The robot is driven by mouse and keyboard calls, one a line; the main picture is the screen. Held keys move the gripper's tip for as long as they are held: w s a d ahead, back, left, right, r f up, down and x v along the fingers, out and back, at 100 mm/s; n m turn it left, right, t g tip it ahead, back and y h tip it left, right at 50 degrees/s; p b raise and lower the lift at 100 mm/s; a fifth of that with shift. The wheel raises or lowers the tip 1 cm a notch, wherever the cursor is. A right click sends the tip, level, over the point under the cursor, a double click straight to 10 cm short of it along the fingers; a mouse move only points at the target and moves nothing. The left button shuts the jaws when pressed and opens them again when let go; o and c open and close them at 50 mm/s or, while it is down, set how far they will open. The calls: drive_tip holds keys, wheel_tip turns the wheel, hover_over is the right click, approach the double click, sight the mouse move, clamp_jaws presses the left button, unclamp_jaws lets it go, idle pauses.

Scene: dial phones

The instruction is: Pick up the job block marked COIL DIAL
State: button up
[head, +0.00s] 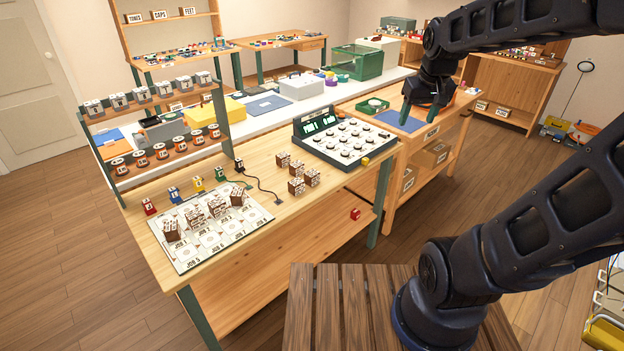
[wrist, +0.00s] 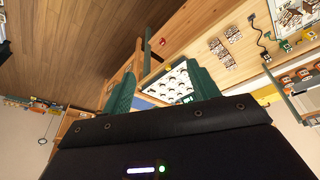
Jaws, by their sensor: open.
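Several brown-and-white job blocks stand in two groups on the near wooden bench. One group of blocks (head: 296,186) is loose in the middle of the bench; it also shows in the wrist view (wrist: 221,52). Other blocks (head: 194,217) stand on the white job sheet (head: 188,258) at the bench's left end. Their markings are too small to read, so I cannot tell which is COIL DIAL. My gripper (head: 418,116) is open and empty, above the blue mat at the right, well away from the blocks. Its green fingers (wrist: 160,85) show apart in the wrist view.
A green console with white dials (head: 345,140) stands between the loose blocks and my gripper. Small coloured blocks (head: 173,194) and a black cord (head: 262,187) lie near the job sheet. A shelf rack (head: 160,125) rises behind. A red block (head: 355,214) lies on the lower shelf.

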drive_tip(key=w+a+f+n+g, duration=0.1)
drive_tip(key=w+a+f+n, duration=0.15)
drive_tip(key=w+a, duration=0.55)
drive_tip(key=n+g, duration=0.3)
drive_tip(key=n, duration=0.2)
hover_over(312, 173)
drive_tip(key=f, duration=2.5)
drive_tip(key=shift+w+d+f, duration=0.15)
drive_tip(key=shift+w+f, duration=0.05)
wheel_tip(312, 173, down, 5)
drive_tip(key=shift+f, duration=2.7)
drive_tip(key=c, duration=0.8)
